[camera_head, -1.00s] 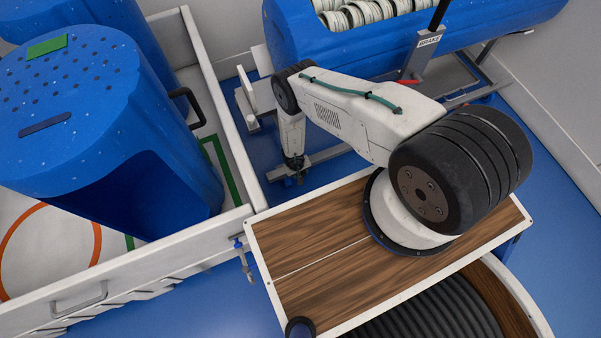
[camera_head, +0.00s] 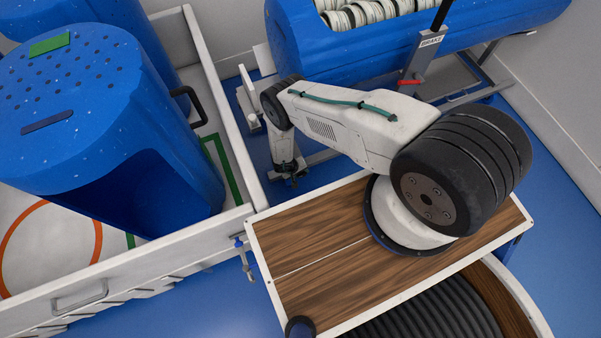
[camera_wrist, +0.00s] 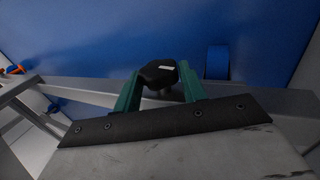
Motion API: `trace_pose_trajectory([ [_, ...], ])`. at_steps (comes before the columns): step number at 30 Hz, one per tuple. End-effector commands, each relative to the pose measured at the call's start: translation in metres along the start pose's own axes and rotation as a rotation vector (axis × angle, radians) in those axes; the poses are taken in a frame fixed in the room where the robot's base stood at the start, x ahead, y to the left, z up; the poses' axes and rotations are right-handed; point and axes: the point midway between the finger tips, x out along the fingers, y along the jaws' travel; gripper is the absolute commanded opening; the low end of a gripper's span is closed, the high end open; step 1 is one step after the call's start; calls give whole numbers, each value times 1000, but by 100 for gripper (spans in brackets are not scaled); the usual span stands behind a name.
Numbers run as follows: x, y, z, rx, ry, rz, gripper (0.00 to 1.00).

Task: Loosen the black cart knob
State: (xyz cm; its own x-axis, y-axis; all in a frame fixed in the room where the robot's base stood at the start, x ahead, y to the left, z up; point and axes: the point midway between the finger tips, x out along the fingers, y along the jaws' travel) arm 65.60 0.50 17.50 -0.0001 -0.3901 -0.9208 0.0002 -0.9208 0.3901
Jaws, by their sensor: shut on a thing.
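The black knob (camera_wrist: 158,74), with a pale mark on top, shows in the wrist view between the two green fingers of my gripper (camera_wrist: 158,84). The fingers are shut on it, one at each side. A short light-coloured piece shows just below the knob. In the head view my gripper (camera_head: 289,176) is low on the far side of my wooden deck, beside the cart frame (camera_head: 322,157). The knob cannot be made out there.
A blue tub (camera_head: 400,45) with white coils rests on the metal cart, with a red lever (camera_head: 409,82) and a BRAKE label. At left, a white-walled bay (camera_head: 222,100) holds big blue tubs (camera_head: 100,130). Blue floor shows between the bay and the cart.

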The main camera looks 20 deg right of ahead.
Motion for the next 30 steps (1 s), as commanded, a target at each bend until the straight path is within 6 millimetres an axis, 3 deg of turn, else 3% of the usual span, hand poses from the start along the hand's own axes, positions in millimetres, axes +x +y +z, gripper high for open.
trace_pose_trajectory([
  [1,0,0,0,-1,1,-1,19],
  [2,0,0,0,-1,1,-1,50],
  [3,0,0,0,-1,1,-1,61],
  [4,0,0,0,-1,1,-1,63],
  [14,-4,0,-1,0,1,-1,63],
  [30,-75,0,0,-2,1,-1,63],
])
